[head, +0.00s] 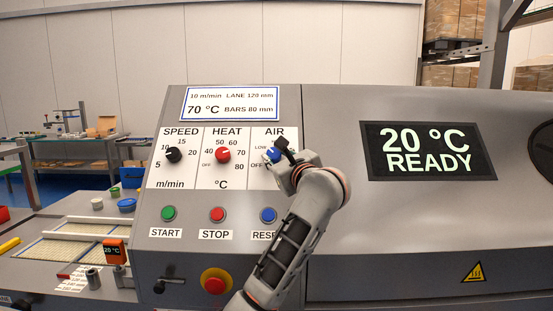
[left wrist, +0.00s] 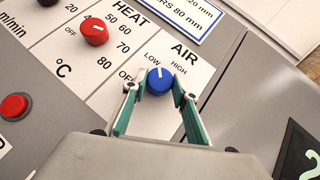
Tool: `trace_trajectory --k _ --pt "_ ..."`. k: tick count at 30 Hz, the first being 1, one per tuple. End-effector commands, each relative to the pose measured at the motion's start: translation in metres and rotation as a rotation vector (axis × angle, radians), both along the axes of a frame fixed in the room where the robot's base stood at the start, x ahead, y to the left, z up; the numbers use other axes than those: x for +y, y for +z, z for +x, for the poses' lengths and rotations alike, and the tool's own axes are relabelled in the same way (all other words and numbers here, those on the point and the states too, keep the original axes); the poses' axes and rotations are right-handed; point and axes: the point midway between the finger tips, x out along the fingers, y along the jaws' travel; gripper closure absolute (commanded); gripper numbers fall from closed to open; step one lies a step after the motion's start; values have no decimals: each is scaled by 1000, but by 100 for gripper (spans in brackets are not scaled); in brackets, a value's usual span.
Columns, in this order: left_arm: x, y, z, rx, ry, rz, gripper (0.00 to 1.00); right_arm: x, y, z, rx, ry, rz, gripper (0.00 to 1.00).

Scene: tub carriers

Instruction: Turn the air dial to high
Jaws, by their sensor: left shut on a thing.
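The blue air dial (head: 271,156) is on the white AIR panel of the grey machine, right of the red heat dial (head: 223,155). It also shows in the left wrist view (left wrist: 159,82), its white mark pointing about at LOW. HIGH (left wrist: 179,68) is printed to the right of LOW, OFF to the left. My left gripper (head: 279,151) is at the air dial; its green-padded fingers (left wrist: 156,91) are on both sides of it, shut on it. In the head view the gripper and arm hide part of the AIR scale. My right gripper is not in view.
The black speed dial (head: 173,155) is at the far left of the panel. Green (head: 168,213), red (head: 217,214) and blue (head: 267,215) buttons sit below, with a red emergency knob (head: 215,283) lower down. The display (head: 428,151) reads 20 °C READY.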

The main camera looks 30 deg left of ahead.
Motion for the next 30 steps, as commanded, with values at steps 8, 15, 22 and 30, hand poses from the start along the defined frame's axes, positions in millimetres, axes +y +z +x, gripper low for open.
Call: trace_trajectory --k 8,15,22,30 --pt "3 -3 -4 83 -147 140 93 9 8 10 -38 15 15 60" --pt "6 -1 -5 176 -298 288 93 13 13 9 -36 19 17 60" --pt "9 1 -7 256 -435 420 93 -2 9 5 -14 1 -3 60" --pt "11 1 -7 327 -559 537 93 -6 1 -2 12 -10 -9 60"
